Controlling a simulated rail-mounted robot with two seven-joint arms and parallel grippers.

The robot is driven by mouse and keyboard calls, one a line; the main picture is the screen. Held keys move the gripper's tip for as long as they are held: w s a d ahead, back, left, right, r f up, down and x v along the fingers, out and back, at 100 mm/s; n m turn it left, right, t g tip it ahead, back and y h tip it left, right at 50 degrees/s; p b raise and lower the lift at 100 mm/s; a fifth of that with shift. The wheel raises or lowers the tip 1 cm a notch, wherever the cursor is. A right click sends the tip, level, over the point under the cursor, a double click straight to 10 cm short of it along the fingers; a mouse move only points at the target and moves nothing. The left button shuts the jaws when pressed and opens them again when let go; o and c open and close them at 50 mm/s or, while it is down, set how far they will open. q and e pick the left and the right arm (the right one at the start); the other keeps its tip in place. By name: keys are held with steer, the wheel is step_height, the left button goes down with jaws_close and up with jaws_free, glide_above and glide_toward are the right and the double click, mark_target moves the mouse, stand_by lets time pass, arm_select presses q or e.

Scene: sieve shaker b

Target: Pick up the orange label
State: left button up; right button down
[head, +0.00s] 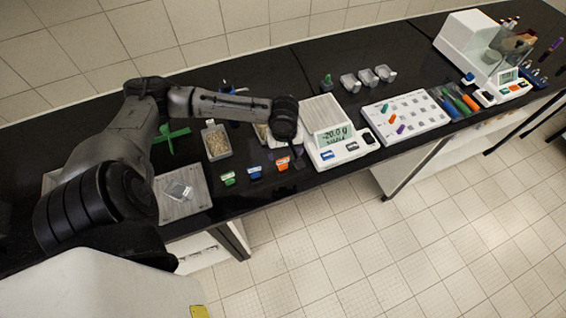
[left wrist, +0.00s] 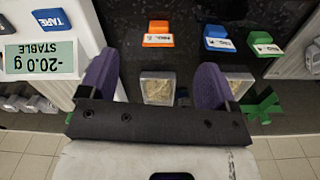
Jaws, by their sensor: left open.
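The orange label (head: 282,163) stands on the black bench near its front edge, at the right end of a row with a blue label (head: 255,172) and a green label (head: 228,179). In the left wrist view the orange label (left wrist: 157,35) lies beyond the fingertips, roughly centred between them. My left gripper (head: 287,132) hangs over the bench just behind the orange label, partly hidden by its own wrist. Its two purple fingers (left wrist: 155,72) are spread with nothing between them that they touch. My right gripper is not in view.
A balance (head: 338,140) reading -20.0 g stands close to the right of my left gripper. Grain-filled metal trays (head: 217,142) stand behind the labels, with a green cross-shaped piece (head: 171,137) at left. A white board (head: 406,117) with coloured pieces is farther right.

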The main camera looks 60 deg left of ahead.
mark_target(283, 159)
arm_select(q)
steer(key=a+f, duration=0.1)
steer(key=f, duration=0.1)
steer(key=a+f+n, duration=0.2)
steer(key=f, duration=0.1)
steer(key=shift+w+f, duration=0.25)
steer(key=shift+f, duration=0.05)
steer(key=shift+w+d+f+b, duration=0.1)
steer(key=shift+f+b, duration=0.25)
steer(key=shift+f, duration=2.7)
steer(key=c, duration=1)
steer(key=shift+r, duration=0.15)
